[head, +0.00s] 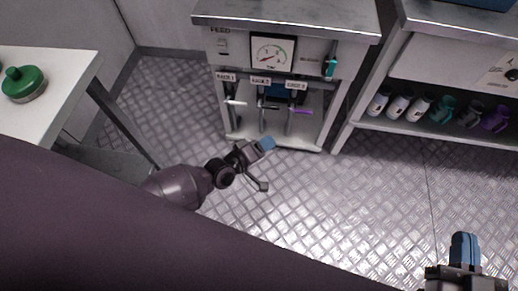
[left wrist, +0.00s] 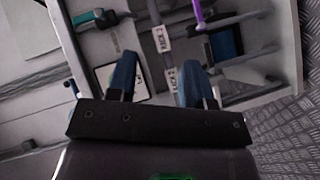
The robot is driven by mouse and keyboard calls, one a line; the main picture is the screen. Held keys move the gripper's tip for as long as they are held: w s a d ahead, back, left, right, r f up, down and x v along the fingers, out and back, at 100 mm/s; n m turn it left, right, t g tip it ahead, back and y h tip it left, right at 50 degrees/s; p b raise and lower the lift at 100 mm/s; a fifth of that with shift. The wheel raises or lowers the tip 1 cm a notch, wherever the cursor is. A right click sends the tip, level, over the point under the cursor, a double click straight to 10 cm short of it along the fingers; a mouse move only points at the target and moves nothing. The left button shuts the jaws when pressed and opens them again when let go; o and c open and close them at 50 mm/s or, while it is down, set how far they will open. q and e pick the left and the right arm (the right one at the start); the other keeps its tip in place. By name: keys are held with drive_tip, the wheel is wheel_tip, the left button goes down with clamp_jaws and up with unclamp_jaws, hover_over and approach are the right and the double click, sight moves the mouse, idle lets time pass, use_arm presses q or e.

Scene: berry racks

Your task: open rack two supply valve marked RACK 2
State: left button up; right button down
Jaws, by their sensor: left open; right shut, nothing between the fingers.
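The RACK 2 label (head: 261,81) is the middle of three labels on the cabinet front, under the gauge. A dark handle (head: 268,106) on the middle pipe hangs below it, between a white handle at left and a purple one at right. My left gripper (head: 264,165) is open and empty, low in front of the cabinet. In the left wrist view, a label (left wrist: 170,75) appears between its blue fingers, near the right one; the middle handle is hard to make out there. My right gripper (head: 465,248) is shut and empty at bottom right.
The purple handle (head: 301,111) and white handle (head: 236,102) flank the middle one closely. A teal handle (head: 331,66) is at the cabinet's upper right. A shelf (head: 400,124) with several bottles stands right. A white table (head: 62,62) is left. Floor is clear.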

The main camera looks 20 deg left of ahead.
use_arm(q)
drive_tip(key=s+r, duration=0.1)
drive_tip(key=r+m+p, duration=0.1)
drive_tip(key=r, duration=0.1)
drive_tip(key=shift+s, duration=0.35)
use_arm(e)
drive_tip(key=r, duration=0.3)
drive_tip(key=shift+w+d+r+t, duration=0.25)
drive_tip(key=shift+w+r+t, duration=0.05)
drive_tip(key=shift+r+t, duration=0.1)
